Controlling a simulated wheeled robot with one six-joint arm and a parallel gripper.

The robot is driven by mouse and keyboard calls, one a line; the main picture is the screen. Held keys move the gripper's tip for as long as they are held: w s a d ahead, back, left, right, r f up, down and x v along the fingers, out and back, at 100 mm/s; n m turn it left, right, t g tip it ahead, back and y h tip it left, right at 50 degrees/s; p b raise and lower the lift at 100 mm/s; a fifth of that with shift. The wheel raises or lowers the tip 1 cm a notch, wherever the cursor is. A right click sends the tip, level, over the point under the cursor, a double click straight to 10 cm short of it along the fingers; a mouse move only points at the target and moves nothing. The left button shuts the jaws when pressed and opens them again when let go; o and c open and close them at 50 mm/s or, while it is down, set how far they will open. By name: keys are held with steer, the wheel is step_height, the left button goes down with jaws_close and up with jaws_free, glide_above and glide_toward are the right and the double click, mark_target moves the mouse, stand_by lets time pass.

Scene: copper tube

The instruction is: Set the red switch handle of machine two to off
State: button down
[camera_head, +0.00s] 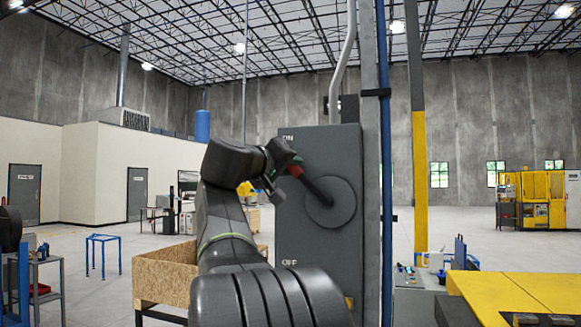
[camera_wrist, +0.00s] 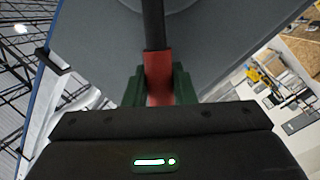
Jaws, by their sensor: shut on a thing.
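A dark grey switch box (camera_head: 345,247) stands in front of me, with ON lettered near its top and OFF lower down. Its round disc (camera_head: 343,203) carries a black lever (camera_head: 316,187) that points up and to the left, towards the ON side. The red handle (camera_head: 295,170) is at the lever's end, and my gripper (camera_head: 284,172) is at it. In the wrist view the red handle (camera_wrist: 159,78) sits between the two green fingers of my gripper (camera_wrist: 159,85), which are shut on it. The black lever (camera_wrist: 153,25) runs on from the handle to the box.
A grey post with a conduit (camera_head: 371,130) stands right behind the box. A yellow column (camera_head: 420,180) and yellow table (camera_head: 525,290) are to the right. A wooden crate (camera_head: 160,280) stands low left, behind my arm.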

steer(key=shift+f, duration=0.1)
steer(key=shift+w+a+f+n+b, duration=0.15)
steer(key=shift+a+f+n+b, duration=0.3)
steer(key=shift+f+n+b, duration=0.25)
steer(key=f+n+t+b, duration=0.1)
steer(key=f+n+b, duration=0.3)
steer(key=n, duration=0.1)
steer(key=f+n+t+y+b, duration=0.1)
steer(key=f+n+t+b, duration=0.1)
steer(key=f+n+b, duration=0.2)
steer(key=a+f+n+t+b, duration=0.1)
steer(key=f+n+b, duration=0.4)
steer(key=n+b, duration=0.1)
steer(key=shift+w+f+y, duration=0.1)
steer(key=shift+w+y, duration=0.05)
steer(key=shift+y, duration=0.25)
steer(key=shift+s+d+f+n+t+y+b, duration=0.1)
steer(key=shift+d+f+n+t+y+b, duration=0.25)
steer(key=shift+n, duration=0.5)
steer(key=shift+s+d+f+n+t+y+b, duration=0.1)
steer(key=shift+d+f+n+y+b, duration=0.15)
steer(key=shift+f+n+b, duration=0.45)
steer(key=shift+s+d+f+n+t+y+b, duration=0.1)
steer(key=shift+d+f+n+t+y+b, duration=0.2)
steer(key=shift+n, duration=0.65)
steer(key=shift+d+f+g, duration=0.1)
steer(key=shift+g, duration=0.15)
steer(key=c, duration=1.2)
jaws_free()
steer(key=shift+c, duration=0.2)
